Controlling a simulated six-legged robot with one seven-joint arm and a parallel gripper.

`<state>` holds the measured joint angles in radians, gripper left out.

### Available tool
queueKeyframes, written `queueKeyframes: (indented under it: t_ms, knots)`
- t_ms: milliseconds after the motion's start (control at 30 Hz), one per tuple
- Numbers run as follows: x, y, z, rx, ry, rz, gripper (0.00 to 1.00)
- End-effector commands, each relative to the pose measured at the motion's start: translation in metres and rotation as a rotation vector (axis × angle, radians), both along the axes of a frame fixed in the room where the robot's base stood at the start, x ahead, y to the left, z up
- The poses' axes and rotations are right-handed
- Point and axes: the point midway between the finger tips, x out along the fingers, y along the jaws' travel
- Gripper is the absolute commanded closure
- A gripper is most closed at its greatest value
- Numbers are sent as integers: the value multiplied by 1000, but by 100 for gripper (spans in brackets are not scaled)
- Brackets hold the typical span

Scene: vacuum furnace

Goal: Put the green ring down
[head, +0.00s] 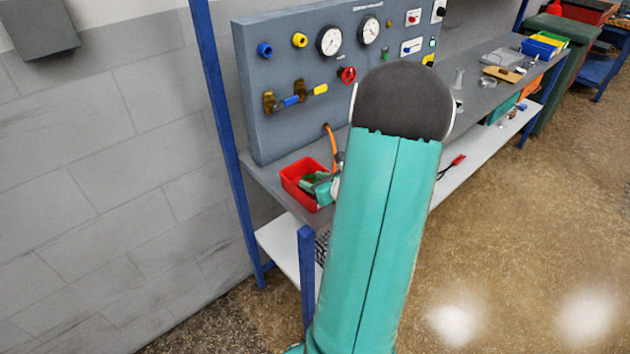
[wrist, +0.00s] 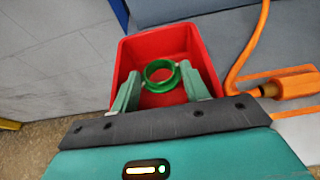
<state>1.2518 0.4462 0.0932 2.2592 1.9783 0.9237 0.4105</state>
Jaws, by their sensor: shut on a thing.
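The green ring (wrist: 160,76) is between the fingertips of my gripper (wrist: 163,84) in the wrist view. The ring shows inside the outline of a red bin (wrist: 185,38), over its floor. I cannot tell whether the ring touches the bin floor. In the head view, the red bin (head: 294,185) stands at the near left end of the workbench. My gripper (head: 312,178) reaches over it, partly hidden by my arm, with a bit of green at its tips.
An orange hose with a fitting (wrist: 285,85) lies just right of the bin. A grey panel (head: 268,125) with gauges, valves and knobs rises behind. A blue post (head: 213,90) stands to the left. Tools and trays lie farther along the bench (head: 480,97).

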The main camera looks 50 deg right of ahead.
Motion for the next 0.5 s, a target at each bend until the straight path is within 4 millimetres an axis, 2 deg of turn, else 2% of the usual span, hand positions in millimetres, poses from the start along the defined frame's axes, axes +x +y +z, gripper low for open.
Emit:
queueKeyframes:
  t_ms: [500]
  knots:
    - [-1, 0, -13, 2, 2, -2, 75]
